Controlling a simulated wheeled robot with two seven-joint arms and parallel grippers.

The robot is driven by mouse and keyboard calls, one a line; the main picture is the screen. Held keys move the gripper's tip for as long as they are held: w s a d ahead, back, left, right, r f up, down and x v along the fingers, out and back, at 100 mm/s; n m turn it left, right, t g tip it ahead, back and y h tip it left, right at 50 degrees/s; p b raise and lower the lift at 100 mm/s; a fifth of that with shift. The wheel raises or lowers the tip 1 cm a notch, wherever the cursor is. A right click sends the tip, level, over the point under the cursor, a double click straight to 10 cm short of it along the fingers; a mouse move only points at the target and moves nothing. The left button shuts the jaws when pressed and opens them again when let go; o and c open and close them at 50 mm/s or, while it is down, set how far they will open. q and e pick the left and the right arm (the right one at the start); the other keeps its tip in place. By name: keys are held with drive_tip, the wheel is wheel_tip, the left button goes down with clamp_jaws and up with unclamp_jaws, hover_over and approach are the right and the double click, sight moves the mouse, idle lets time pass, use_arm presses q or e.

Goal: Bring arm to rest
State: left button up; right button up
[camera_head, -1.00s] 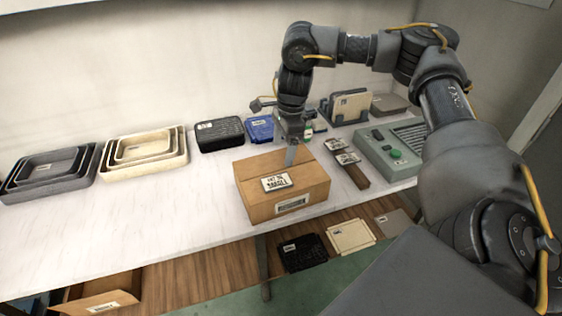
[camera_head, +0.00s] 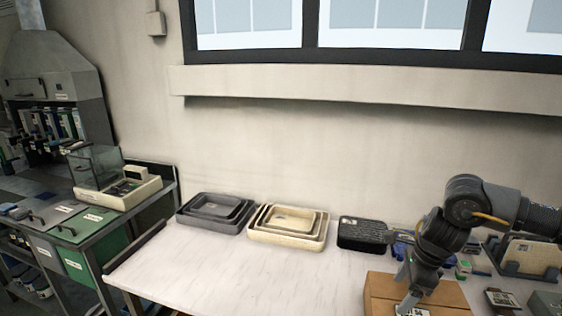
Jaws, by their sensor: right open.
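My right arm comes in from the right edge, bent at the elbow. My right gripper (camera_head: 407,300) points down over the top of a brown cardboard box (camera_head: 448,293) at the lower right. Its jaws are open, and I see nothing held in them. Whether the fingertips touch the box top is hard to tell. A white label (camera_head: 416,312) on the box shows just below the fingertips, cut by the frame edge. My left gripper is not in view.
Nested grey trays (camera_head: 183,217) and nested cream trays (camera_head: 254,234) stand along the back of the white table (camera_head: 230,285). A black tray (camera_head: 358,233) is beside them, left of the arm. A rack (camera_head: 530,256) stands far right. The table's left-middle is clear.

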drive_tip(key=a+f+m+y, duration=0.25)
drive_tip(key=a+f, duration=0.35)
drive_tip(key=a, duration=0.7)
drive_tip(key=s+a+m+t+y, duration=0.3)
drive_tip(key=a+m, duration=0.3)
drive_tip(key=a, duration=0.3)
drive_tip(key=s+a+m+t+y, duration=0.2)
drive_tip(key=s+a+m, duration=0.2)
drive_tip(key=a+m, duration=0.4)
drive_tip(key=s+d+f+m+g+h, duration=0.1)
drive_tip(key=s+d+f+m+h, duration=0.5)
drive_tip(key=s+d+m, duration=0.8)
drive_tip(key=s+d+f+m+g+h, duration=0.3)
drive_tip(key=s+d+f+m, duration=0.55)
drive_tip(key=m, duration=0.95)
drive_tip(key=s+d+f+x, duration=0.1)
drive_tip(key=s+x, duration=0.2)
drive_tip(key=x, duration=1)
drive_tip(key=s+d+x, duration=0.1)
drive_tip(key=s+x, duration=0.1)
drive_tip(key=x, duration=1.1)
drive_tip(key=s+d+f, duration=0.1)
drive_tip(key=s+f, duration=0.6)
drive_tip(key=s, duration=0.1)
drive_tip(key=s+d+f+g, duration=0.1)
drive_tip(key=s+d+f, duration=0.1)
drive_tip(key=s+f, duration=0.6)
drive_tip(key=shift+s+d+f+n+h, duration=0.3)
drive_tip(key=shift+s+n+h, duration=0.15)
drive_tip(key=shift+s, duration=0.3)
